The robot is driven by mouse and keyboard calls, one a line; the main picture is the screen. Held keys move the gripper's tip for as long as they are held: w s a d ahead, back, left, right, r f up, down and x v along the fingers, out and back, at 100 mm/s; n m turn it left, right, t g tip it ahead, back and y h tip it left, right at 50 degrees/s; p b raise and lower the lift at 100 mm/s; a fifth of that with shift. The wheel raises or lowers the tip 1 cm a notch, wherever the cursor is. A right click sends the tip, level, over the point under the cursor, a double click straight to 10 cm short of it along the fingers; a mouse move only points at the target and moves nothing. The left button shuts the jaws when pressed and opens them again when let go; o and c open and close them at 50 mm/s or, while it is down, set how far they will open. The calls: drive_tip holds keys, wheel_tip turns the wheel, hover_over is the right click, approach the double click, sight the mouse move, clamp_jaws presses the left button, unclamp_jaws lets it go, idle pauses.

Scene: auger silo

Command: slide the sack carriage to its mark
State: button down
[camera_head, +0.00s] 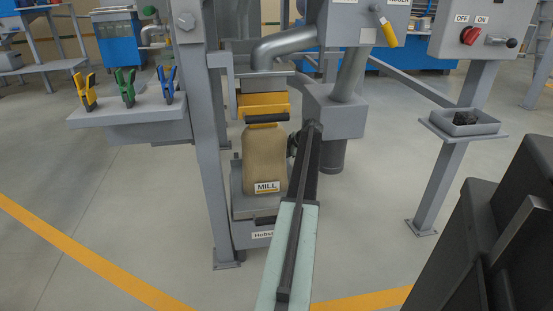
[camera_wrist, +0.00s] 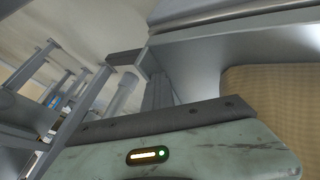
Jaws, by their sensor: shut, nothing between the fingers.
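A tan sack (camera_head: 265,157) labelled MILL stands upright on the grey sack carriage (camera_head: 240,206), under a yellow part and a bent pipe. A dark padded bar lies across the sack's top. A short dark bar (camera_head: 265,220) is on the carriage's low front, above a partly hidden label. My arm crosses in front of the carriage's right side and hides part of it. In the wrist view the sack's woven side (camera_wrist: 275,100) is at the right, and my gripper (camera_wrist: 158,88) shows small beyond the pale green housing, shut and apart from the sack. I cannot make out the mark.
A grey post (camera_head: 207,150) stands just left of the carriage. A shelf (camera_head: 130,113) with coloured clamps is further left. At right are a switch box (camera_head: 475,35) and a small tray (camera_head: 463,125) on a post. Open floor with yellow lines lies at lower left.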

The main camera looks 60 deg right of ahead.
drive_tip(key=shift+w+d, duration=0.1)
drive_tip(key=shift+d, duration=0.3)
drive_tip(key=shift+w+r, duration=0.1)
drive_tip(key=shift+w, duration=0.05)
drive_tip(key=a, duration=0.1)
drive_tip(key=s+a, duration=0.2)
drive_tip(key=a, duration=0.1)
drive_tip(key=p+v, duration=0.8)
drive_tip(key=v, duration=0.2)
drive_tip(key=shift+s, duration=0.4)
